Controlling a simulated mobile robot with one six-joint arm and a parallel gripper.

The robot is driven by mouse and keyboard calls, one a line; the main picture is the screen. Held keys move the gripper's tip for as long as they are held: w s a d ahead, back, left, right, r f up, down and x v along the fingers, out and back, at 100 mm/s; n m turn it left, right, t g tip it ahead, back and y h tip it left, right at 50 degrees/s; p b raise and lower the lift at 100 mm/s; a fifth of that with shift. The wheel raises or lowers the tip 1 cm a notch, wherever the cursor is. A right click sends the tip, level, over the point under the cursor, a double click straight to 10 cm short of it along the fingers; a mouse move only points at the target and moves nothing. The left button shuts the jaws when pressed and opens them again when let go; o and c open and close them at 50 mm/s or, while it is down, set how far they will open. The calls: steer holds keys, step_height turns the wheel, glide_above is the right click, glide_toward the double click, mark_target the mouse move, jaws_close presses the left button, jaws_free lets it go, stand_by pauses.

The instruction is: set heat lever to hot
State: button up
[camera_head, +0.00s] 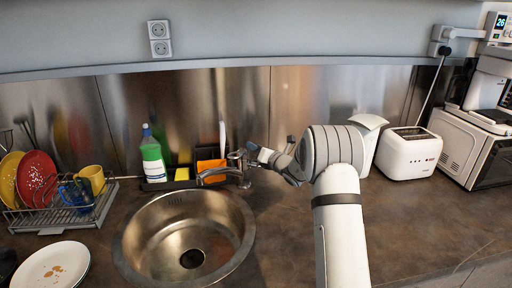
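The metal faucet (216,173) stands at the back right of the round sink, with its spout reaching left over the basin. What looks like its lever (237,155) is at the top of the faucet body. It is small, and I cannot make out a hot or cold mark on it. My gripper (250,156) is just right of the faucet top, at the lever or very close to it. I cannot tell whether they touch. The fingers are too small and partly overlapped to show whether they are open or shut.
The sink (133,247) is empty. Left of the faucet are a green-and-white bottle (152,158), a yellow sponge (181,174) and an orange item (210,165). A dish rack (52,218) with plates and mugs is at left. A white toaster (409,155) and an oven (462,150) are at right.

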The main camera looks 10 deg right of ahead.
steer(key=shift+w+a, duration=0.1)
steer(key=shift+c, duration=0.4)
jaws_close()
steer(key=shift+w+f+m+g+p, duration=0.3)
steer(key=shift+m+g+p, duration=0.15)
steer(key=shift+p, duration=0.45)
steer(key=shift+o, duration=0.4)
jaws_free()
